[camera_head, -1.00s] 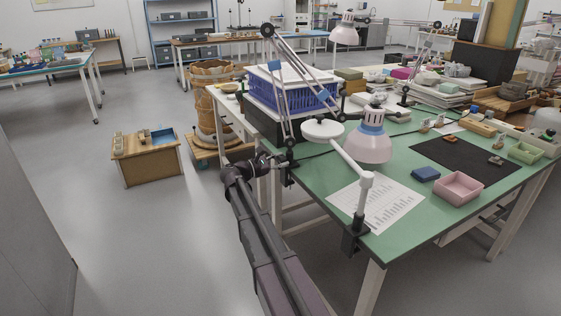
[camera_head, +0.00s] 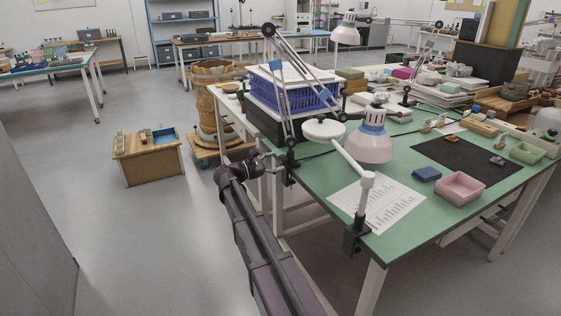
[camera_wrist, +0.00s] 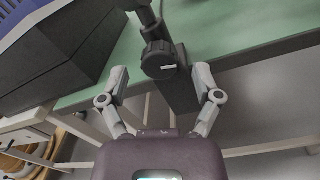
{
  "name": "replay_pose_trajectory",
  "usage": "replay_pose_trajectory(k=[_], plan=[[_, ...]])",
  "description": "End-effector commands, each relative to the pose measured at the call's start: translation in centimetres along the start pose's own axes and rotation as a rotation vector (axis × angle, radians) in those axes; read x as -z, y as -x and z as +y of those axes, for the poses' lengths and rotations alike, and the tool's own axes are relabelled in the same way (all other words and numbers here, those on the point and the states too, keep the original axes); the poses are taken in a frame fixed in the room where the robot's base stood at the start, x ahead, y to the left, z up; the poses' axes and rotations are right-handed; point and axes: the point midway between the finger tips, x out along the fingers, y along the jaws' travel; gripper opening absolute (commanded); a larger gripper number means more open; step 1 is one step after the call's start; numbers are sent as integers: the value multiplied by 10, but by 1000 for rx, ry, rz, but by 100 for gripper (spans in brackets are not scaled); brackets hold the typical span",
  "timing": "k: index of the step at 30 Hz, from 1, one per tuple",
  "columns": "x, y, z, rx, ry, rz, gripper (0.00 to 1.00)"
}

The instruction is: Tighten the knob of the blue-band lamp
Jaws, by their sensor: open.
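The lamp with blue bands (camera_head: 276,66) on its jointed arm is clamped at the left edge of the green table; its pink shade (camera_head: 372,146) hangs over the table. Its dark clamp (camera_head: 290,168) sits at the table edge. In the wrist view the round black knob (camera_wrist: 160,60), with a pale mark on its face, is on the clamp's post. My gripper (camera_wrist: 160,76) is open, its grey fingers spread to the left and right of the knob, apparently not touching it. In the head view my gripper (camera_head: 272,158) is beside the clamp, partly hard to make out.
A black box with a blue crate (camera_head: 268,92) stands close behind the clamp. A white round-headed lamp (camera_head: 325,130) is clamped at the near edge. A paper sheet (camera_head: 392,208) and pink tray (camera_head: 460,188) lie on the table. The floor left of the table is open.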

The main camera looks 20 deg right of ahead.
Motion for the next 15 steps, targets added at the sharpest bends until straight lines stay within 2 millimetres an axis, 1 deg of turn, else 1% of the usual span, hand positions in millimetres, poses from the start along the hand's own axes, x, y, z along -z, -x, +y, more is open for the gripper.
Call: replay_pose_trajectory(k=[1,9,15], plan=[[0,8,0,-2,0,1,82],[0,51,1,-2,0,2,82],[-1,78,1,-2,0,3,82]])
